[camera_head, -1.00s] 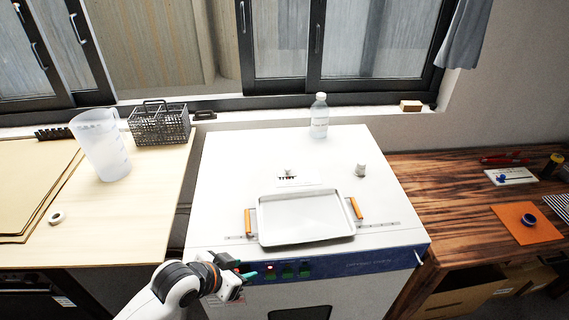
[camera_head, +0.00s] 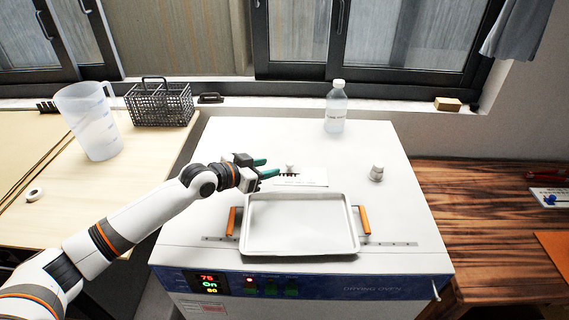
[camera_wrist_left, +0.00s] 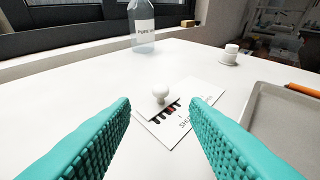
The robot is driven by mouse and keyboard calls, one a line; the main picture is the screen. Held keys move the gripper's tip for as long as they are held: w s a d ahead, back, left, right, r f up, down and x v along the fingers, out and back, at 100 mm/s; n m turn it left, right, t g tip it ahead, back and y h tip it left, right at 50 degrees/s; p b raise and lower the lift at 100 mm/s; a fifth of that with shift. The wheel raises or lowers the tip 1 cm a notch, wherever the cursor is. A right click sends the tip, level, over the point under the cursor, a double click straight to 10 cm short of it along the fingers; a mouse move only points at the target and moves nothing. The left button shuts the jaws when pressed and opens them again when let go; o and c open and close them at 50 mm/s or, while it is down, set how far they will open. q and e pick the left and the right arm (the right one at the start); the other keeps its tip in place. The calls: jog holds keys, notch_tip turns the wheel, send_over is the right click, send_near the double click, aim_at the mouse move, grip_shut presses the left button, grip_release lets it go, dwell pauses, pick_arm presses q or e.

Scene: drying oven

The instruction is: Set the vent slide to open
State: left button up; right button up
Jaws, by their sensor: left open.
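The vent slide shows as a small white knob (camera_head: 290,168) on a dark slotted strip, on a white label plate (camera_head: 305,178) on top of the oven (camera_head: 400,220). In the left wrist view the knob (camera_wrist_left: 160,92) stands ahead, between the two finger lines, with a dark and red slot scale beside it. My left gripper (camera_head: 268,168) is open and empty, just left of the knob and above the oven top. Its teal fingers (camera_wrist_left: 160,130) show on both sides of the wrist view, apart from the knob. My right gripper is not in view.
A metal tray (camera_head: 300,249) with orange handles lies in front of the label plate. A wire basket (camera_head: 160,104) and a jug (camera_head: 88,125) stand on the left table.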

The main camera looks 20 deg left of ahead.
aim_at(288, 164)
pick_arm(q)
jog(key=x, duration=0.5)
jog(key=shift+w+d, duration=0.1)
jog(key=shift+w, duration=0.15)
jog(key=shift+w+d+f, duration=0.15)
jog(key=shift+w+f, duration=0.05)
jog(key=shift+w, duration=0.1)
jog(key=shift+w+d+f, duration=0.1)
jog(key=shift+w+d, duration=0.05)
jog(key=shift+w, duration=0.1)
jog(key=shift+w+d+f, duration=0.1)
jog(key=shift+w+f, duration=0.05)
jog(key=shift+w, duration=0.05)
grip_shut()
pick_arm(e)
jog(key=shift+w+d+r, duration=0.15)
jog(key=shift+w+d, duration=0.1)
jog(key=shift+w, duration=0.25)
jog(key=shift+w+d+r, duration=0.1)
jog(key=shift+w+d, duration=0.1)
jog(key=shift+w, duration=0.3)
